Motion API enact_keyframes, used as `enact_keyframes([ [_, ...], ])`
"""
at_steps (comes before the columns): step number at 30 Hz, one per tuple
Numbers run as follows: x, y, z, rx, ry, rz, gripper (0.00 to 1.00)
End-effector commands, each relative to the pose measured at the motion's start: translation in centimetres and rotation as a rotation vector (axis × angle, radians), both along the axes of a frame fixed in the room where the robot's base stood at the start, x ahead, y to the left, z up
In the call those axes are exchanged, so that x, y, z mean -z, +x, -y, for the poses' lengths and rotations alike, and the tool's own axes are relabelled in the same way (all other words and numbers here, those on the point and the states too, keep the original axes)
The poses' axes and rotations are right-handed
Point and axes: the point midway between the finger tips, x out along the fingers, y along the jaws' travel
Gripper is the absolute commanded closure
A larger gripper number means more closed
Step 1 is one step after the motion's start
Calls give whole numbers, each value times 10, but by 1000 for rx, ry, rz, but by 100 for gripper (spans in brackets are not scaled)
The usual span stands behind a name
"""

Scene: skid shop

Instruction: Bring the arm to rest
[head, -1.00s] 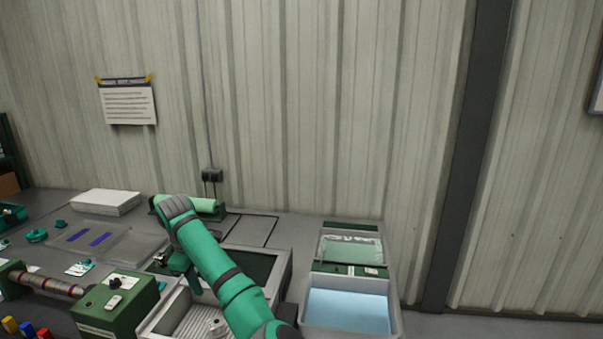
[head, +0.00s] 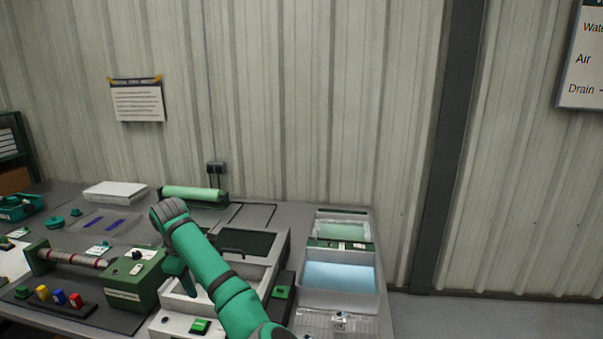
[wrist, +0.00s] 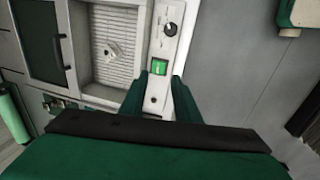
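My arm (head: 222,280) reaches over the bench from the bottom of the head view, bent at its far end. My gripper shows in the wrist view (wrist: 160,88) with its two green fingers apart. Nothing is between them; a white control strip (wrist: 158,101) with a lit green button (wrist: 160,67) and a black knob (wrist: 171,29) shows beyond the gap. In the head view the fingertips are hard to make out. I cannot tell the exact height of the fingers above the strip.
A ribbed tray (wrist: 136,70) holds a small metal part (wrist: 112,50). A light blue bath (head: 340,275) stands right of my arm; a green box (head: 142,292) and coloured pegs (head: 59,296) stand left. A green roll (head: 193,193) lies behind, near the wall.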

Motion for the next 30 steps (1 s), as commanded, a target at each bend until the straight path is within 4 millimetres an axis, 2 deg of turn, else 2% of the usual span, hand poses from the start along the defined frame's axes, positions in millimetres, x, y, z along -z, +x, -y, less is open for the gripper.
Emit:
enact_keyframes([
  [1, 11, -2, -3, -2, 12, -4, 71],
  [11, 62, -10, -20, 2, 101, 2, 71],
  [17, 106, -22, -38, 9, 190, 6, 71],
  [24, 181, -60, -79, 40, 373, 12, 71],
  [30, 232, -91, -95, 116, 537, 28, 71],
])
